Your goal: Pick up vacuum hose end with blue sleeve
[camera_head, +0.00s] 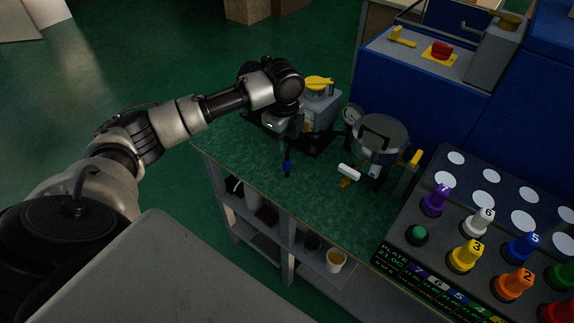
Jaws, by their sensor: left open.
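The hose end with the blue sleeve (287,166) is small and dark-tipped, on the green bench top left of the middle. My left gripper (287,138) hangs from its wrist just above and behind the sleeve, pointing down. Its jaws are open, and the dark fingers blend with the dark objects behind them. I cannot tell how wide the gap between gripper and sleeve is. A white-sleeved end (349,171) lies to the right, and a yellow-sleeved one (415,160) is farther right. My right gripper is not in view.
A grey device with a yellow knob (318,84) stands behind the gripper. A metal pot with a gauge (381,135) stands to its right. A sloped panel with numbered coloured pegs (445,225) fills the right side. The bench's (310,205) front left area is clear.

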